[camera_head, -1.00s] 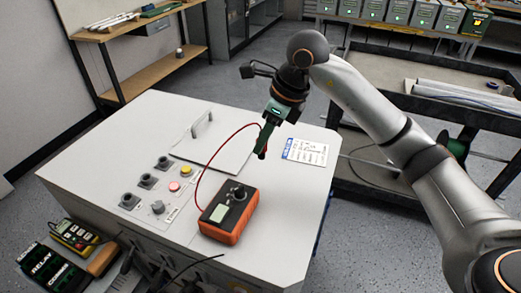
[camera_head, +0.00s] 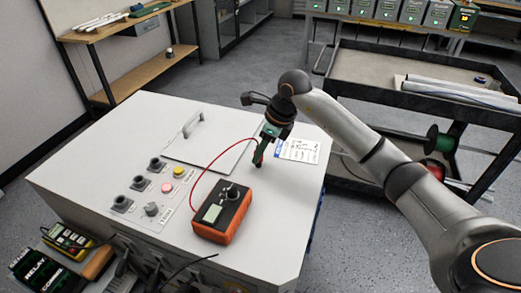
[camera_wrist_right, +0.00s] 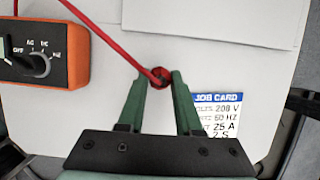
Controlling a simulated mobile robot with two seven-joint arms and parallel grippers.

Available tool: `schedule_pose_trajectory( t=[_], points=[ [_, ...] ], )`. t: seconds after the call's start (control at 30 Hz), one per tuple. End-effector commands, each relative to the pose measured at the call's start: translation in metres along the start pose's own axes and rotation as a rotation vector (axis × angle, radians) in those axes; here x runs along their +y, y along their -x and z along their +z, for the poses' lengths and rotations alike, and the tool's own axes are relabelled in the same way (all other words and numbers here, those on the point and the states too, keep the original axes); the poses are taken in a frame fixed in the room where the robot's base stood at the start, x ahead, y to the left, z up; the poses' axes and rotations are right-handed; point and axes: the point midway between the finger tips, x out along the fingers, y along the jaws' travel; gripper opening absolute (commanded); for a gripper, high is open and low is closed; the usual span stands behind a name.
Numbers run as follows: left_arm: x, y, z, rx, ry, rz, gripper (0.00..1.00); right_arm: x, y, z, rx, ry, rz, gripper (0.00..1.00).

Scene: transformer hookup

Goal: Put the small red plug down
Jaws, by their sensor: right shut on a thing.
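The small red plug (camera_wrist_right: 159,76) is between the fingertips of my right gripper (camera_wrist_right: 160,80) in the right wrist view. A red lead runs from it to the orange multimeter (camera_head: 222,214) on the white cabinet top (camera_head: 262,206). In the head view my right gripper (camera_head: 258,163) points down at the cabinet top, left of the job card (camera_head: 299,149). The gripper is shut on the plug. I cannot tell whether the plug touches the surface. My left gripper is not in view.
A hinged panel with a handle (camera_head: 192,124) lies behind the meter. Dark sockets (camera_head: 140,182), a yellow button (camera_head: 178,172) and a pink button (camera_head: 167,187) sit left of it. The job card also shows in the right wrist view (camera_wrist_right: 217,112). The cabinet top right of the meter is clear.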

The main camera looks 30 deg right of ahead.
Motion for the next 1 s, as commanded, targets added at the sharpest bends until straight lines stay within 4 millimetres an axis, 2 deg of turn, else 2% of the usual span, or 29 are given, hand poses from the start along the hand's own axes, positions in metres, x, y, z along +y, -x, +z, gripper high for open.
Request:
schedule_pose_trajectory(
  t=[0.17,0.2,0.43,0.77,0.87,1.0],
  points=[
    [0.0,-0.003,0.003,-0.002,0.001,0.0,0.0,0.0,-0.003,-0.002,0.001,0.0,-0.001,0.0],
    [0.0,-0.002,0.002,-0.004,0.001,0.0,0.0,0.0,-0.003,-0.002,0.001,0.0,0.0,0.36],
    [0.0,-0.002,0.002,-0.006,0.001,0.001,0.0,0.0,-0.003,-0.001,0.001,-0.001,0.0,0.62],
    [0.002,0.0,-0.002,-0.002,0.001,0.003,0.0,0.0,0.002,0.001,0.0,0.0,0.0,0.64],
    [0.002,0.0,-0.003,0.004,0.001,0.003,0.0,-0.001,0.012,0.001,-0.001,0.0,-0.004,0.64],
    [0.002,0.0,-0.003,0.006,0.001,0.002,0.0,-0.001,0.041,0.001,-0.002,0.001,-0.006,0.64]
  ],
)
